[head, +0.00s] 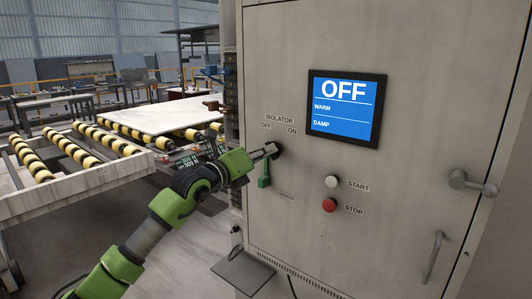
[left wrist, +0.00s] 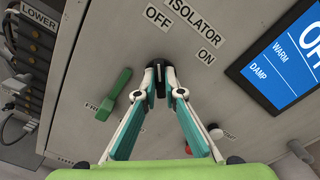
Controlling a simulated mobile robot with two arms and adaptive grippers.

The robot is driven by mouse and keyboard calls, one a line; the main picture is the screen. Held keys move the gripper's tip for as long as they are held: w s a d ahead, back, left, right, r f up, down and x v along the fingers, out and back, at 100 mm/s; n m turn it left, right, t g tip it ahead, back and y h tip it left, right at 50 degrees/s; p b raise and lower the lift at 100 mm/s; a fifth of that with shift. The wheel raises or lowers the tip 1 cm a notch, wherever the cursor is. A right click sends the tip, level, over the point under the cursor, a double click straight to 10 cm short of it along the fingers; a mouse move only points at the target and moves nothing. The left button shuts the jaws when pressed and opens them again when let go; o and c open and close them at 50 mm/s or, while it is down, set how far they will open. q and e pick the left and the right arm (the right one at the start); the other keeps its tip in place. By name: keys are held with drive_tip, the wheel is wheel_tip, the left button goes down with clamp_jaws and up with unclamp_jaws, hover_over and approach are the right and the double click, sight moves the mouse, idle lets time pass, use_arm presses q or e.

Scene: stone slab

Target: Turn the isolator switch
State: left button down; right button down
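The black isolator switch (head: 276,151) sits on the grey cabinet front under the "ISOLATOR" label, with "OFF" at its upper left and "ON" at its upper right. My left gripper (head: 269,149) is at the switch. In the left wrist view, its teal fingers (left wrist: 160,82) come together on both sides of the black isolator switch (left wrist: 159,56), with its handle between the tips. The fingertips partly hide the handle, so its exact angle is hard to read. The screen (head: 345,106) shows "OFF", "WARM" and "DAMP". My right gripper is not in view.
A green lever (head: 264,174) hangs just below the switch, close to my left gripper. A white start button (head: 332,182), a red stop button (head: 329,205) and a door handle (head: 433,257) are farther right. A roller conveyor (head: 90,165) stands at left.

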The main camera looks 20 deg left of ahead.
use_arm(q)
drive_tip(key=m+b, duration=1.4)
drive_tip(key=m, duration=0.1)
drive_tip(key=shift+d+m, duration=0.15)
drive_tip(key=shift+m, duration=0.15)
drive_tip(key=shift+s+m, duration=0.1)
drive_tip(key=shift+m, duration=0.2)
idle(0.5)
drive_tip(key=c, duration=2.4)
unclamp_jaws()
